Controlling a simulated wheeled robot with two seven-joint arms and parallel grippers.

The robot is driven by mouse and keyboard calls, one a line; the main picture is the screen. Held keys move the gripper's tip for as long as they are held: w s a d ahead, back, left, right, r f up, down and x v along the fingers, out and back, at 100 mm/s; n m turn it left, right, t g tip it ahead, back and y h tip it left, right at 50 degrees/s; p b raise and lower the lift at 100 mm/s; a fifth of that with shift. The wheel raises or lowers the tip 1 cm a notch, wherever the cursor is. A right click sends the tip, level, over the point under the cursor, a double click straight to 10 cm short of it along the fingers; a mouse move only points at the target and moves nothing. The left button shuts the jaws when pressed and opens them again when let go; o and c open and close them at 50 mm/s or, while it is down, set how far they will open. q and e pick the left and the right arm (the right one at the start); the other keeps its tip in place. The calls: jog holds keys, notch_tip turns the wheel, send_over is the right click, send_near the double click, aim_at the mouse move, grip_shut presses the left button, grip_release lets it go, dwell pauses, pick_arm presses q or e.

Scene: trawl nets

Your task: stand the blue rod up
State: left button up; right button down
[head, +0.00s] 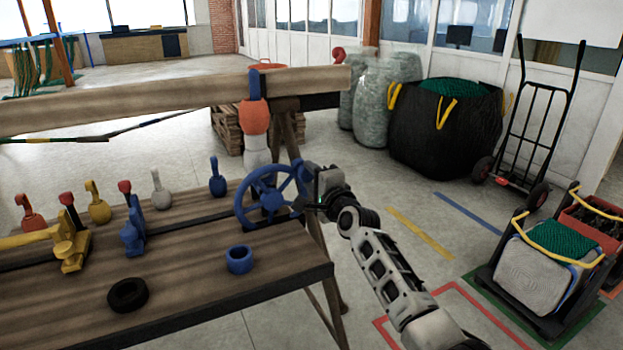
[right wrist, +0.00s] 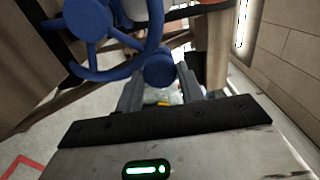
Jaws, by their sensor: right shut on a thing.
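A blue handwheel (head: 247,189) with spokes stands at the right end of the wooden bench, and its hub shows in the right wrist view (right wrist: 87,19). My right gripper (head: 312,199) is at the wheel's right rim. In the right wrist view its fingers (right wrist: 160,92) are shut on a blue rounded piece (right wrist: 158,67) beside the rim. I cannot tell whether this piece is a handle of the wheel or the blue rod. No separate blue rod lying on the bench is clear to me. My left gripper is not in view.
The bench (head: 200,290) holds a blue ring (head: 239,260), a black ring (head: 127,295), a blue lever (head: 217,180) and several other coloured levers. A wooden beam (head: 170,100) crosses behind. Open floor lies right of the bench, with a cart (head: 540,285) beyond.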

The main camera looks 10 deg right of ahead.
jog(key=shift+d, duration=0.1)
jog(key=c, duration=0.9)
grip_release()
jog(key=shift+f, duration=0.1)
jog(key=shift+s, duration=0.1)
jog(key=shift+s, duration=0.3)
jog(key=p+v, duration=0.2)
jog(key=v, duration=1.3)
jog(key=shift+d, duration=0.1)
